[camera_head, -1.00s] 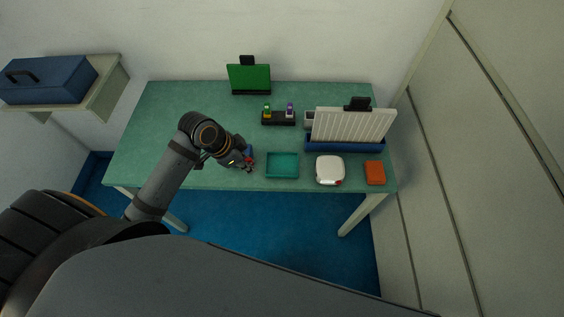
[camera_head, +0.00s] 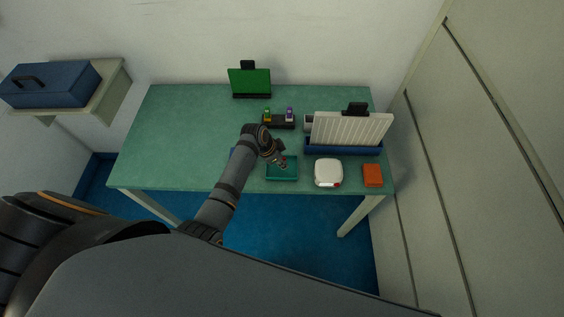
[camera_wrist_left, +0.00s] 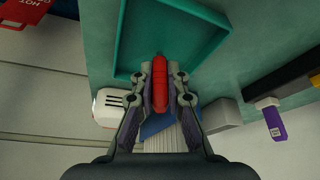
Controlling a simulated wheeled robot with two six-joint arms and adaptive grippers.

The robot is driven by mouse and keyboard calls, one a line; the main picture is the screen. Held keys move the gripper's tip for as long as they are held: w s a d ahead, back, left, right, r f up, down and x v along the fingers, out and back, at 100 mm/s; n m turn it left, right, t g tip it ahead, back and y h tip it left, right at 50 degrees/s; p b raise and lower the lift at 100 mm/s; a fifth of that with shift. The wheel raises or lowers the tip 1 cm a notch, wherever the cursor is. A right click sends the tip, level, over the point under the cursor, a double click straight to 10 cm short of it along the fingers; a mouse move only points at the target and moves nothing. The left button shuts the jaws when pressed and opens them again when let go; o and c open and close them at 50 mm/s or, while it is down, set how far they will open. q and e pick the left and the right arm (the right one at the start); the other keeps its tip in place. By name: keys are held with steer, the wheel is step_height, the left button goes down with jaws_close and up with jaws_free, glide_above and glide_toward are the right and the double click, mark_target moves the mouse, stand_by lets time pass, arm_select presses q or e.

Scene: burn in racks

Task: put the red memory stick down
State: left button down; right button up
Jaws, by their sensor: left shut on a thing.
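The red memory stick (camera_wrist_left: 160,82) is in the left wrist view, held between the two fingers of my left gripper (camera_wrist_left: 161,88). In the head view my left gripper (camera_head: 281,162) is over the teal tray (camera_head: 283,180), and the stick is too small to make out there. In the left wrist view the stick's far end overlaps the tray (camera_wrist_left: 135,75). I cannot tell how high it is above the tray floor. My right gripper is not in view.
A white rounded device (camera_head: 328,172) and an orange block (camera_head: 373,175) lie right of the tray. Behind are a dark holder (camera_head: 278,122) with a green and a purple stick, a blue rack with white panels (camera_head: 350,128), and a green board (camera_head: 249,81). The table's left side (camera_head: 170,140) is clear.

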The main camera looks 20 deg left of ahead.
arm_select(q)
steer(key=shift+a+f, duration=0.1)
steer(key=shift+f, duration=0.3)
steer(key=shift+f, duration=0.15)
steer(key=c, duration=1.4)
jaws_free()
steer(key=shift+o, duration=0.2)
steer(key=shift+r, duration=0.25)
steer(key=v, duration=1.2)
steer(key=shift+b, duration=0.4)
